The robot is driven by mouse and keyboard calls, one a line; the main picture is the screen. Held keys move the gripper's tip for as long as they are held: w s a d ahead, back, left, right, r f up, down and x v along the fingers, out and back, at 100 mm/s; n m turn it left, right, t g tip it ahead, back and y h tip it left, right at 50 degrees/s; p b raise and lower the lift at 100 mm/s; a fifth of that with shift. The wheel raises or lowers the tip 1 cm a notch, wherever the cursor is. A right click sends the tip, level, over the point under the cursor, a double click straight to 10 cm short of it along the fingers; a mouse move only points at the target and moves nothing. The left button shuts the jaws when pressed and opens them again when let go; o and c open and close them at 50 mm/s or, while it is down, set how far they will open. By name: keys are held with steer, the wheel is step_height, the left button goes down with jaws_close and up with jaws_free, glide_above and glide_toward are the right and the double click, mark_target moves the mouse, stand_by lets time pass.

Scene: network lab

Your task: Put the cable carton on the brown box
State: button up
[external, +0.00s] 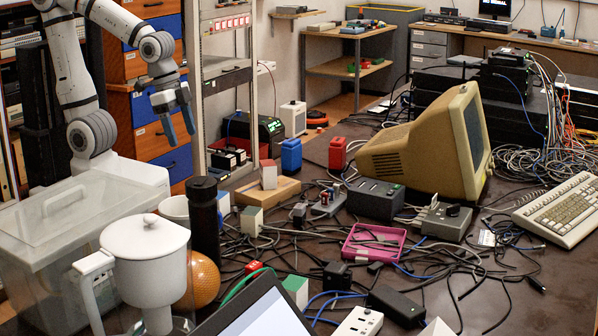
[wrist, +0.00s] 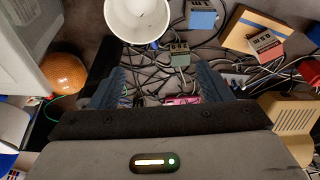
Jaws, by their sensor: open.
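The flat brown box (external: 285,190) lies on the dark table near its left edge. A small pale carton with a red side (external: 268,178) stands on it. The wrist view shows the brown box (wrist: 238,38) at upper right, with the red-and-grey carton (wrist: 265,42) on it. A green-and-white carton (external: 251,221) stands in front of the brown box; I cannot tell which carton is the cable carton. My gripper (external: 178,120) is open and empty, high at the left, well apart from the brown box. Its spread fingers show in the wrist view (wrist: 161,82).
A white jug (external: 145,255), a dark bottle (external: 204,220), an orange ball (external: 203,278) and a clear bin (external: 50,225) crowd the near left. Tangled cables cover the table around a pink tray (external: 374,242). A beige monitor (external: 420,150) stands beyond.

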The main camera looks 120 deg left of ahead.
steer(key=s+d+m, duration=0.2)
steer(key=s+d, duration=0.2)
steer(key=d, duration=0.1)
steer(key=shift+d+r+h, duration=0.15)
steer(key=shift+r+h, duration=0.15)
